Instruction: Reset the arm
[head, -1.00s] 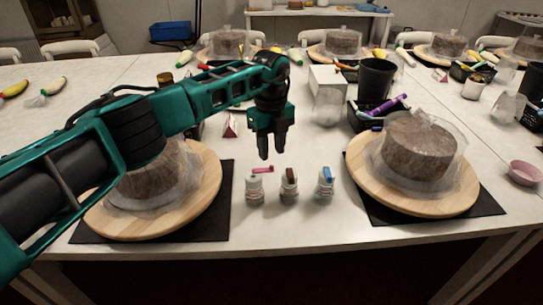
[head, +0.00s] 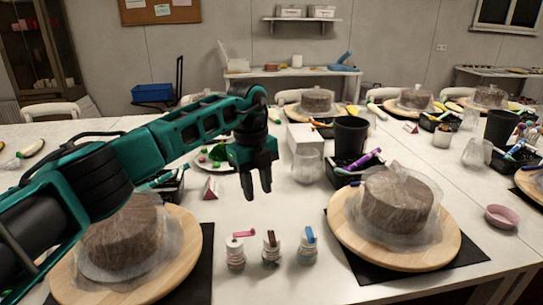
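My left arm comes in from the left, and its dark-fingered gripper (head: 257,194) hangs pointing down above the table. Its two fingers are a little apart with nothing between them. A wrapped brown cake (head: 122,238) on a round wooden turntable (head: 185,240) is partly hidden behind my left arm. My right gripper does not show.
Another wrapped cake (head: 395,203) sits on a wooden turntable (head: 440,250) at the right. Behind the gripper stand a white box (head: 303,140), a clear jar (head: 307,167), a black cup (head: 350,137) and a plate with a green item (head: 217,155). A pink bowl (head: 501,217) is far right.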

